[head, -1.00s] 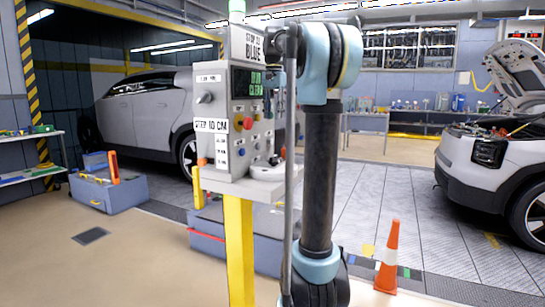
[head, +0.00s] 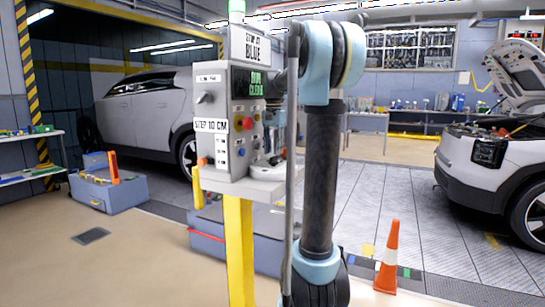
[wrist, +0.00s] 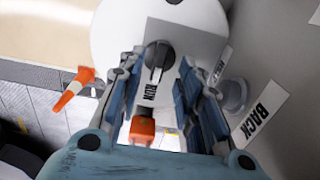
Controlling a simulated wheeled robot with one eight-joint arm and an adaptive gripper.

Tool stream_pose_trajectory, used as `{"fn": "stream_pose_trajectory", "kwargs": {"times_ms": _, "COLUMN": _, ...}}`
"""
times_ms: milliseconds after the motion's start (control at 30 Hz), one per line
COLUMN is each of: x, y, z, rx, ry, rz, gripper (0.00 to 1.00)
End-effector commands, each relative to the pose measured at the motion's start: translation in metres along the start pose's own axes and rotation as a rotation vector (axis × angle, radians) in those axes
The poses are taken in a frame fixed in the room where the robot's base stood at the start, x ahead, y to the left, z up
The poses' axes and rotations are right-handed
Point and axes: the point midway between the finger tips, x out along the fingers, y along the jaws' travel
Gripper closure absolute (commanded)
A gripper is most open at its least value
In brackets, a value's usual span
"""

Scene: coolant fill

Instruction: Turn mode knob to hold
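A dark round knob (wrist: 158,58) with a pointer shows on a grey plate in the wrist view. A label reading RUN (wrist: 150,90) lies just below it. My gripper (wrist: 160,72) is open, with one finger on either side of the knob in this view. The gap between the fingers looks empty; I cannot tell whether they touch the knob. The control console (head: 212,150) stands left of my arm in the head view. My arm hides part of its right side and most of my gripper there.
A label reading BACK (wrist: 265,108) and an orange block (wrist: 142,130) are near my fingers. An orange cone (head: 389,258) stands right of my arm. A blue-grey toolbox (head: 120,193) and parked cars are around. Floor at the front left is clear.

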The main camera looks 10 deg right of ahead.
Motion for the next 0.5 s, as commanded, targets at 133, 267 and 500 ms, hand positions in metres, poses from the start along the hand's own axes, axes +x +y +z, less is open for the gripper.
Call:
{"fn": "stream_pose_trajectory", "kwargs": {"times_ms": 133, "x": 0.017, "y": 0.000, "z": 0.000, "rx": 0.000, "ry": 0.000, "rz": 0.000, "gripper": 0.68}}
{"fn": "stream_pose_trajectory", "kwargs": {"times_ms": 267, "x": 0.025, "y": 0.000, "z": 0.000, "rx": 0.000, "ry": 0.000, "rz": 0.000, "gripper": 0.68}}
{"fn": "stream_pose_trajectory", "kwargs": {"times_ms": 500, "x": 0.027, "y": 0.000, "z": 0.000, "rx": 0.000, "ry": 0.000, "rz": 0.000, "gripper": 0.68}}
